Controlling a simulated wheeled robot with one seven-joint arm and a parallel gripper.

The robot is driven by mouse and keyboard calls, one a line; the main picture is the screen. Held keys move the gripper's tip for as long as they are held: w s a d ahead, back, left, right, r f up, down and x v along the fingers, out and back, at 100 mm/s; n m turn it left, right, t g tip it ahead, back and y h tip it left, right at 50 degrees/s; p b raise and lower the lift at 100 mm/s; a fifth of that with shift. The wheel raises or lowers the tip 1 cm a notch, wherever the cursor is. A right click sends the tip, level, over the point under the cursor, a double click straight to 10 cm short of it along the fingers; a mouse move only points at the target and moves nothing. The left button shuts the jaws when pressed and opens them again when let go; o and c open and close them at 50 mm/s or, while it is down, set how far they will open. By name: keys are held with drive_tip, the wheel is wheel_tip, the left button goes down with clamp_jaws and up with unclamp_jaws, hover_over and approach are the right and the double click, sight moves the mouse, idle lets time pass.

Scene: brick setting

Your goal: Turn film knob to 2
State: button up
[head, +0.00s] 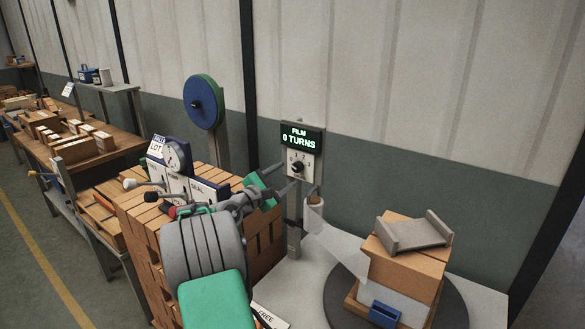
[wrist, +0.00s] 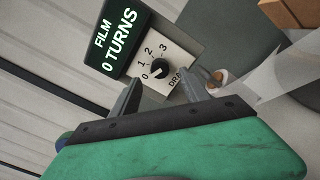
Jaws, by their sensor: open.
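The film knob (head: 297,167) is a small black knob on a pale dial plate marked 0, 1, 2, 3, on a post. It also shows in the wrist view (wrist: 158,69), where its pointer seems to face the 0. Above it the dark display (head: 301,139) reads "FILM 0 TURNS" in green; it also shows in the wrist view (wrist: 116,52). My gripper (head: 285,178) is open and empty just in front of the dial. In the wrist view its two grey fingers (wrist: 162,90) are spread below the knob, apart from it.
A blue-green wheel (head: 204,102) stands behind.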

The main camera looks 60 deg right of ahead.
sight(295, 169)
drive_tip(key=d, duration=0.3)
drive_tip(key=d+p, duration=0.1)
drive_tip(key=d, duration=0.1)
drive_tip(key=shift+s+d, duration=0.1)
drive_tip(key=shift+s, duration=0.25)
clamp_jaws()
